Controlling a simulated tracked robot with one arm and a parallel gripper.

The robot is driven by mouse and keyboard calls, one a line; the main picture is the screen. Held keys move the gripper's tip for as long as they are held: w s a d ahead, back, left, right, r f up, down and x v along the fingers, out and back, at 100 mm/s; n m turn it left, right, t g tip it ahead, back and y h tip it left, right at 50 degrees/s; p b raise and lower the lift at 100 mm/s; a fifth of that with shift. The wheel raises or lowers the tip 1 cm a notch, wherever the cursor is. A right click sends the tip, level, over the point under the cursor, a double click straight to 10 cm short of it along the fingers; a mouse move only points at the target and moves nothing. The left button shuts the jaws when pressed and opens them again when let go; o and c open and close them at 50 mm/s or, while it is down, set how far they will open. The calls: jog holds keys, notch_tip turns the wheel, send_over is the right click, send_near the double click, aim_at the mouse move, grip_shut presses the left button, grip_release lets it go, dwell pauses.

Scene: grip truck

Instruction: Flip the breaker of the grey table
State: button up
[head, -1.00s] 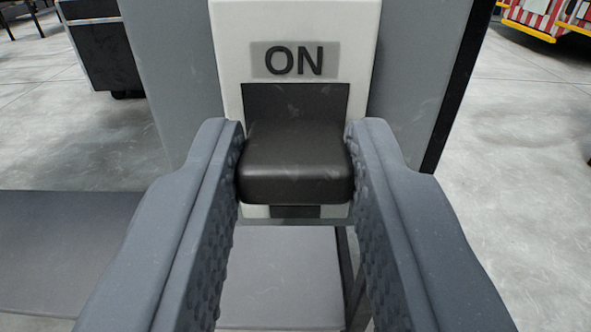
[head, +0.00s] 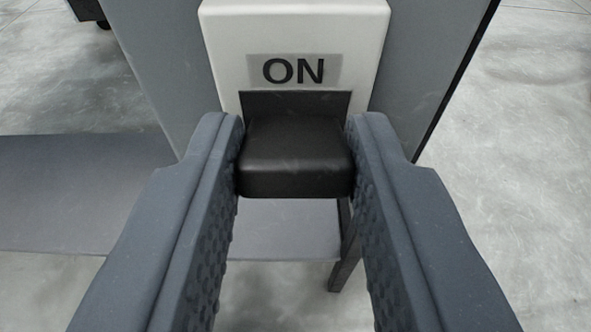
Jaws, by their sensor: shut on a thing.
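The breaker is a white box (head: 220,60) with a dark ON label (head: 293,70) on its front. Its black lever (head: 296,165) sticks out toward me below the label. My gripper (head: 296,150) is shut on the lever, one finger against each side. The box is fixed on a grey upright panel (head: 165,60). The underside of the lever and the lower part of the box are hidden.
A grey flat surface (head: 70,190) lies low at the left and continues beneath the lever. A dark leg (head: 343,260) stands below it. Pale concrete floor (head: 510,170) is clear at the right.

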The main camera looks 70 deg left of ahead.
jog(key=shift+r, duration=0.1)
jog(key=o, duration=1)
jog(key=p+v, duration=0.2)
jog(key=v, duration=1.1)
jog(key=shift+d+p, duration=0.3)
jog(key=shift+d, duration=0.1)
